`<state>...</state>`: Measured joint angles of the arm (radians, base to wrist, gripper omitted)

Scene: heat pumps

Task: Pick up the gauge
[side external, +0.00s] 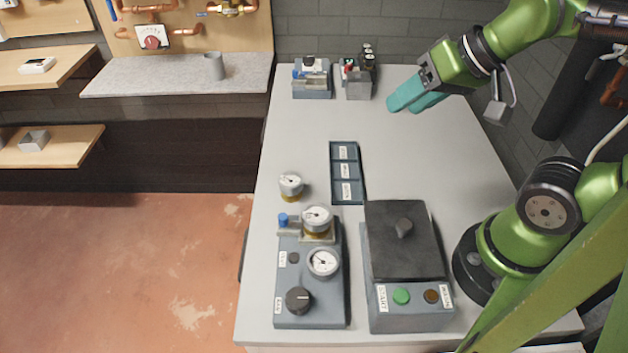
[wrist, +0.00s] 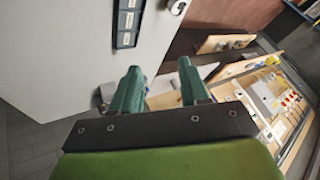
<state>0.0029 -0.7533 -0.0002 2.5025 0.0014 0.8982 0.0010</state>
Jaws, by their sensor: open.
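A loose gauge (side external: 291,185) with a white dial and a brass base stands on the table, left of the labelled tray. A similar gauge (side external: 317,219) sits in the fixture at the top of the grey test unit (side external: 313,295). A round dial (side external: 323,262) is set in that unit's face. In the wrist view, a small round piece (wrist: 178,6), likely the loose gauge, is cut by the top edge. My gripper (side external: 402,106) is open and empty above the far right of the table, well away from the gauges. Its teal fingers also show apart in the wrist view (wrist: 158,68).
The dark three-slot tray (side external: 346,197) lies mid-table. A grey box with a black lid (side external: 404,240) and coloured buttons stands near the front right. Two small racks (side external: 312,80) (side external: 358,84) with parts stand at the back. The table's far middle is clear.

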